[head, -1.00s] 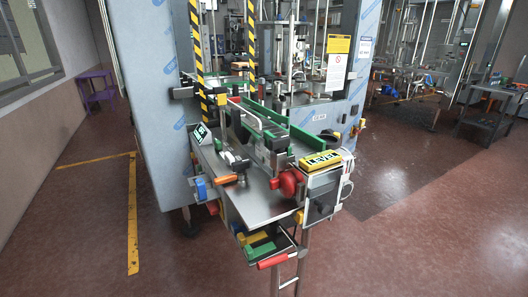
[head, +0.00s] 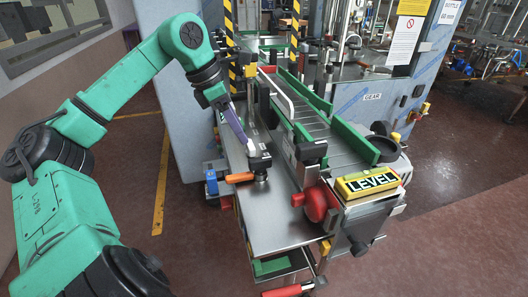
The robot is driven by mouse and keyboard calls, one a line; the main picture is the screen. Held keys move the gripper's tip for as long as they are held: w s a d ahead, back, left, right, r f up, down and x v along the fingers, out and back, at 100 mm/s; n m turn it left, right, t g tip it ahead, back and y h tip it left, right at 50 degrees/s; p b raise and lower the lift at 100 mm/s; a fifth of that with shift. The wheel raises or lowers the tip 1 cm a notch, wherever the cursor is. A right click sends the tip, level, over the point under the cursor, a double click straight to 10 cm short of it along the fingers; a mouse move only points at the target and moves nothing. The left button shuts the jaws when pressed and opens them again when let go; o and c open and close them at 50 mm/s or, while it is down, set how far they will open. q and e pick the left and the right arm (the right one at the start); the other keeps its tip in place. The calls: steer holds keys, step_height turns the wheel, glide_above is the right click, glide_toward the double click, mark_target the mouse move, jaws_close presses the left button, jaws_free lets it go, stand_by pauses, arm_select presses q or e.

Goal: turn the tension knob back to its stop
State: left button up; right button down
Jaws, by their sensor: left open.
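No label reading tension shows, so I cannot tell for sure which knob is the tension knob. A large round red knob (head: 319,203) sits at the front end of the conveyor. A black knob (head: 357,248) is on the front of the box under the LEVEL sign. My left gripper (head: 259,160) is at the end of a purple section, beside the orange-handled lever (head: 240,177) and left of the red knob. It is open, but its fingertips are small and hard to separate from the dark clamp parts there. My right gripper is not in view.
The yellow LEVEL sign (head: 367,183) lies on the box right of the red knob. A conveyor with green side rails (head: 353,141) runs back into the machine. The bare steel plate (head: 270,222) is clear in front. An open drawer with a red handle (head: 287,290) sticks out below.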

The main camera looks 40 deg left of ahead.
arm_select(q)
glide_above(260, 159)
steer(key=s+a, duration=0.2)
steer(key=f, duration=0.4)
steer(key=shift+s+d+f+p, duration=0.1)
steer(key=shift+d+f+p, duration=0.15)
steer(key=shift+f+p, duration=0.15)
steer(key=p+x, duration=0.2)
steer(key=x, duration=0.2)
steer(key=shift+w+f, duration=0.2)
steer(key=shift+d+f, duration=0.1)
steer(key=shift+f, duration=0.35)
steer(key=shift+w, duration=0.1)
jaws_close()
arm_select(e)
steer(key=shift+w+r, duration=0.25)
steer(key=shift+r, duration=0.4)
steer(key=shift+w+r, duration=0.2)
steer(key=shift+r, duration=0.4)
